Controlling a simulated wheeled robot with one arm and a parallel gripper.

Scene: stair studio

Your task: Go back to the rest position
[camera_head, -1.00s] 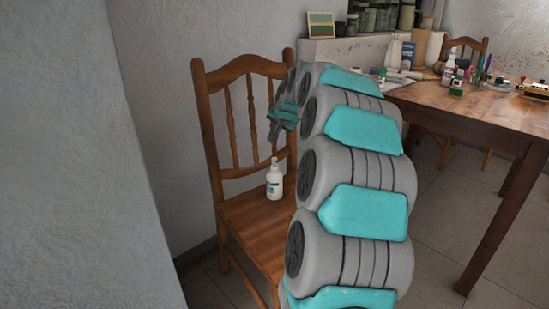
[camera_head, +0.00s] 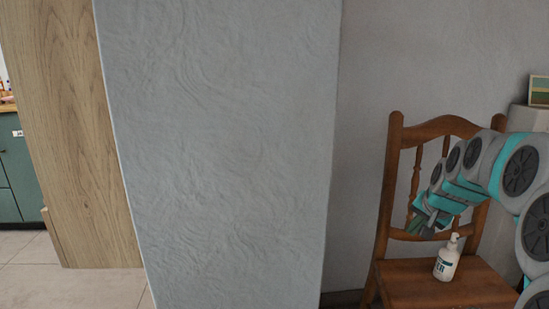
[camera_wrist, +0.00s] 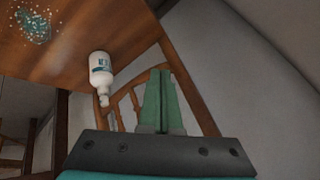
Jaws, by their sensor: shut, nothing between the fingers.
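My gripper (camera_head: 428,222) is at the right of the head view, in front of the chair's backrest and above its seat. In the wrist view its two green fingers (camera_wrist: 160,100) are together and hold nothing. A white pump bottle (camera_head: 446,260) stands upright on the wooden chair (camera_head: 420,290), just below and right of my gripper and apart from it. The bottle also shows in the wrist view (camera_wrist: 101,72), where the picture is turned over, with the chair seat (camera_wrist: 95,25).
A grey wall section (camera_head: 220,150) fills the middle of the head view. A wooden panel (camera_head: 75,140) and a green cabinet (camera_head: 20,170) are at the left, with pale floor tiles (camera_head: 90,285) below. A small picture (camera_head: 539,90) stands at the right edge.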

